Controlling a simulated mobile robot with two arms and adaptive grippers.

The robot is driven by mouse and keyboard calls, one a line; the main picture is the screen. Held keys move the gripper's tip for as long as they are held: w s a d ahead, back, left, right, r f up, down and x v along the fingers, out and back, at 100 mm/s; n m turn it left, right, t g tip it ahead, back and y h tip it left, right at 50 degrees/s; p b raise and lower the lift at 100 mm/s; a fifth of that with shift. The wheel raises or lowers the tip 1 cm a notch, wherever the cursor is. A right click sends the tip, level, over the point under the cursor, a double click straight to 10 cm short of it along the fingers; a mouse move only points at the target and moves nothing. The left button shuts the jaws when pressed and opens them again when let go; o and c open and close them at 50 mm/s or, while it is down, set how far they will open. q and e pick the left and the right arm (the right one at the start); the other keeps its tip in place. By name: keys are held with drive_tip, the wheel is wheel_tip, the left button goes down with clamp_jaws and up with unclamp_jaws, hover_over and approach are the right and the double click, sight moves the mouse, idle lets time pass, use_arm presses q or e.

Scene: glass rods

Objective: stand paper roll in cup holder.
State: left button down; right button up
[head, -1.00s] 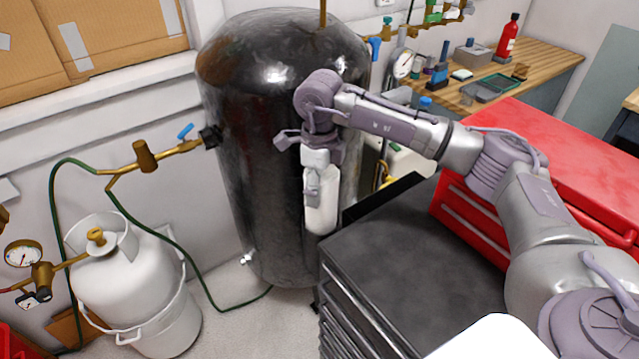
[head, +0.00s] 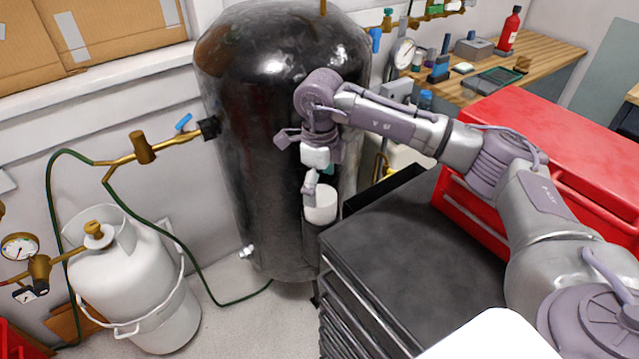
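The white paper roll (head: 321,208) is upright beside the near left corner of the dark cabinet, in front of the black tank. Only its upper part shows; its lower part is hidden against dark surroundings. My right gripper (head: 313,180) points down just above and in front of the roll. One finger shows over the roll's upper left side, and a gap shows between the gripper's body and the roll's top. The gripper looks open and no longer around the roll's upper length. I cannot make out the cup holder clearly. My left gripper is not in view.
The dark cabinet top (head: 415,245) is clear. A red tool chest (head: 540,150) stands on the right under my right arm. The big black tank (head: 265,130) is close behind the gripper. A white gas cylinder (head: 130,275) with a green hose stands on the left.

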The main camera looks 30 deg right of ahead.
drive_tip(key=shift+r, duration=0.25)
wheel_tip(320, 180, up, 12)
drive_tip(key=shift+f, duration=0.25)
idle(1.0)
